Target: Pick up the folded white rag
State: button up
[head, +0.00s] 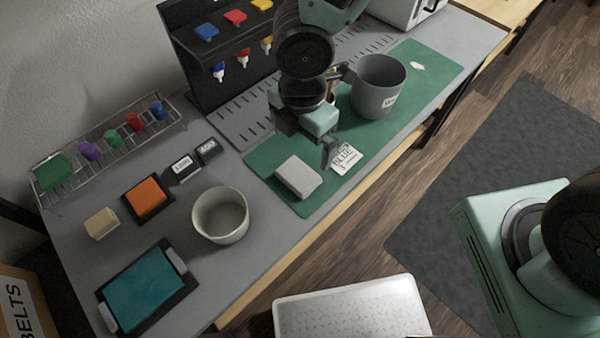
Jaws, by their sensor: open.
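A folded white rag (298,176) lies flat on the front left part of the green mat (274,158), as a thick pale rectangle. My gripper (329,152) hangs over the mat just to the right of the rag, pointing down. It is open with nothing seen in it, and it does not appear to touch the rag. One finger shows clearly; the other is partly hidden by the gripper's body.
A printed white card (345,159) lies right of the rag. A grey bucket (378,88) stands behind right. A pale round bin (220,215), an orange pad (148,197) and a teal tray (145,288) are left. A tool rack (200,70) stands behind.

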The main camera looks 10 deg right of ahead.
aim_at(301, 171)
notch_tip(301, 171, down, 11)
jog(key=shift+w+a+f+b, duration=0.1)
jog(key=shift+w+f+b, duration=0.1)
jog(key=shift+b, duration=0.75)
jog(key=c, duration=0.9)
